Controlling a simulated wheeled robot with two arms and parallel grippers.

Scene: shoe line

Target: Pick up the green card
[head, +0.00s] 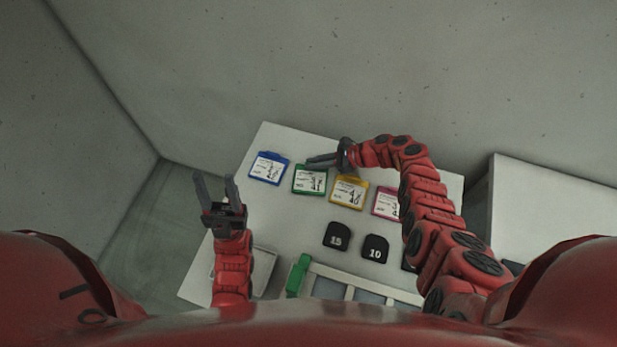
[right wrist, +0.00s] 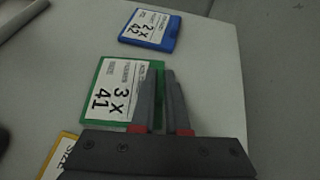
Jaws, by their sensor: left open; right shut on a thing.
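The green card (head: 309,181) lies on the white table in the row of coloured cards, between the blue and yellow ones. My left gripper (head: 214,178) is open and empty, over the table's left edge.
The blue card (head: 268,168), yellow card (head: 348,192) and pink card (head: 386,203) lie in the same row. Black tags marked 15 (head: 337,237) and 10 (head: 375,249) lie nearer me. A frame with a green block (head: 298,276) is at the near side.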

